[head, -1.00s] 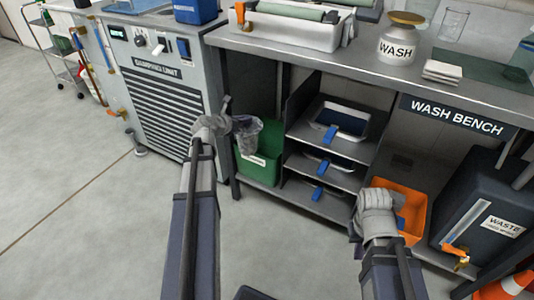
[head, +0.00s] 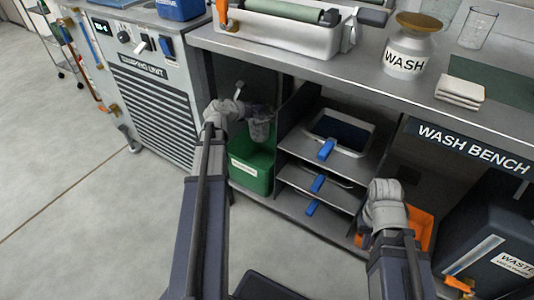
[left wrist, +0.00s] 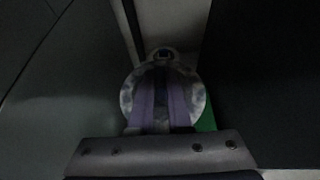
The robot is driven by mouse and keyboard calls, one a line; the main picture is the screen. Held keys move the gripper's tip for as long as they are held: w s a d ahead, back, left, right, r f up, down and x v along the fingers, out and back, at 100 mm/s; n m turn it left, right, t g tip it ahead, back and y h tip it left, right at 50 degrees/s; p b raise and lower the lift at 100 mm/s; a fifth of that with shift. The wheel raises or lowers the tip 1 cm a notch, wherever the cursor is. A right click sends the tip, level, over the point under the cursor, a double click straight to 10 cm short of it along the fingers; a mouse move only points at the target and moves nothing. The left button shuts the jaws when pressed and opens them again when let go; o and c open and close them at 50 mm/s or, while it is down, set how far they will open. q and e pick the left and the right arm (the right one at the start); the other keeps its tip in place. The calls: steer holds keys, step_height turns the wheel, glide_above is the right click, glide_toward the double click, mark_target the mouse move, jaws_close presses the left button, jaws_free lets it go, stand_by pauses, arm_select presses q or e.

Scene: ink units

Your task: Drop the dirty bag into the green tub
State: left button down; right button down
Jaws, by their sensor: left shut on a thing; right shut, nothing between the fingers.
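The dirty bag (head: 260,131) is a small, greyish, see-through bag hanging from my left gripper (head: 247,112) under the bench. In the left wrist view the bag (left wrist: 129,97) shows as a pale round shape around the gripper's fingers (left wrist: 162,95). A sliver of the tub (left wrist: 208,121) shows in the dark wrist view. My right gripper (head: 385,205) is shut and empty, in front of the orange bin.
Shelves with trays (head: 341,133) and blue tags stand right of the tub. The orange bin (head: 420,226) and a dark waste container (head: 490,235) are further right. The wash bench top (head: 370,75) overhangs the bay. The damping unit (head: 150,85) stands left.

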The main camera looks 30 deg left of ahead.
mark_target(257, 118)
arm_select(q)
steer(key=shift+w, duration=0.3)
steer(key=shift+f, duration=0.1)
step_height(257, 118, down, 6)
steer(key=b, duration=0.6)
steer(key=c, duration=0.8)
jaws_free()
steer(key=shift+o, duration=0.2)
steer(key=shift+s+r, duration=0.15)
steer(key=shift+r, duration=0.05)
